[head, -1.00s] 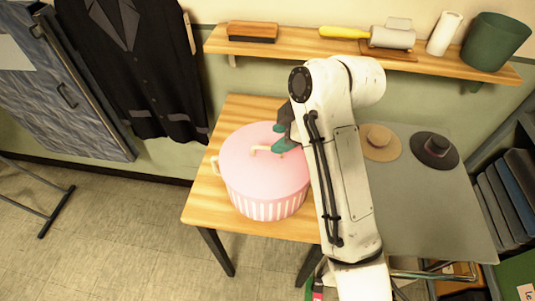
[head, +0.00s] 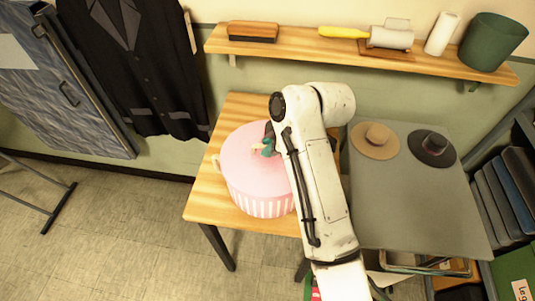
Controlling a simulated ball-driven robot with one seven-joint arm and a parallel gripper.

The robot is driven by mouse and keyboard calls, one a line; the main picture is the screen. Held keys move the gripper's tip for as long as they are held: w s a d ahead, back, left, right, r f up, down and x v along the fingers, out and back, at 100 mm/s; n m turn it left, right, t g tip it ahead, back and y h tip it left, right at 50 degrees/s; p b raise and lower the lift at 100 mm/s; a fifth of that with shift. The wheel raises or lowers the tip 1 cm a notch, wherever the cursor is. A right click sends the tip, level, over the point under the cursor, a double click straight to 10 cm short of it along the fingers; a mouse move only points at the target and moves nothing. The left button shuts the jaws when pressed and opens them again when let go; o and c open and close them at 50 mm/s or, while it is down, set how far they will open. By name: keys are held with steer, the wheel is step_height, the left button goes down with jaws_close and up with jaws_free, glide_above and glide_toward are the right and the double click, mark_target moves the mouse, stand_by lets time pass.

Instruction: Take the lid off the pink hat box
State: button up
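The pink hat box (head: 262,204) stands upright on the wooden table, with white stripes on its lower side. Its plain pink lid (head: 240,164) sits on top. A cream handle (head: 256,150) on the lid is mostly hidden by my gripper (head: 266,148). My gripper, with green fingertips, is at the lid's handle, over the middle of the lid. My arm covers the right side of the box. Whether the fingers are open or closed around the handle cannot be made out.
The wooden table (head: 205,192) has a little bare room left of the box. A grey table (head: 392,205) at right holds a tan hat (head: 376,141) and a dark hat (head: 432,149), with clear space in front. A wall shelf (head: 300,45) runs behind.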

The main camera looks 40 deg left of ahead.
jaws_close()
steer(key=shift+r, duration=0.15)
